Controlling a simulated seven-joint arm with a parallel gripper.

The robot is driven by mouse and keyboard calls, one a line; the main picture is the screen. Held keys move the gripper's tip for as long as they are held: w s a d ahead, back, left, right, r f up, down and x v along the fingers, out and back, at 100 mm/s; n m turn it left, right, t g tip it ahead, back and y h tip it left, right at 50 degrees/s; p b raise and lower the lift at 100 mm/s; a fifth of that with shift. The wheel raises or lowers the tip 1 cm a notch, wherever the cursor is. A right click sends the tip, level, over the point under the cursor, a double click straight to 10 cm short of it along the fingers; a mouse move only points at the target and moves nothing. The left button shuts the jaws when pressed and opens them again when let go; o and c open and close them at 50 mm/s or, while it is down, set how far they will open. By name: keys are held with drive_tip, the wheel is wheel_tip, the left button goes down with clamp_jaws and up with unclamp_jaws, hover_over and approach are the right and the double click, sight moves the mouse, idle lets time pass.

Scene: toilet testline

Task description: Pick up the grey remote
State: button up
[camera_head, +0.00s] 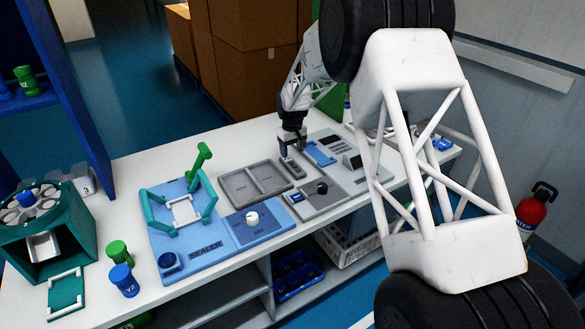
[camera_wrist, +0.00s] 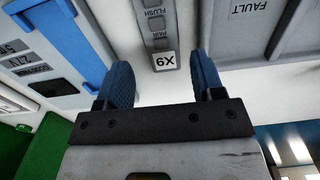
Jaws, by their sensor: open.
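The grey remote (camera_head: 294,168) lies on the white bench, just right of a grey two-part tray. In the wrist view the remote (camera_wrist: 158,28) shows buttons, the words FLUSH and PAIR, and a white X9 label at its near end. My gripper (camera_head: 288,152) is over the remote's far end. In the wrist view my gripper (camera_wrist: 163,78) is open, with its blue fingers on either side of the line of the remote. Nothing is between the fingers there, and I cannot tell the exact height above the bench.
The grey tray (camera_head: 234,186) is close on the left. A grey panel with a blue part (camera_head: 320,154) is close on the right. A grey box with a black knob (camera_head: 319,199) stands in front. The blue sealer (camera_head: 185,239) is farther left.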

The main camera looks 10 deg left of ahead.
sight(293, 165)
drive_tip(key=shift+f, duration=0.8)
drive_tip(key=shift+f, duration=0.1)
drive_tip(key=shift+d+f, duration=0.1)
drive_tip(key=shift+f, duration=2.4)
drive_tip(key=shift+c, duration=0.2)
drive_tip(key=c, duration=0.7)
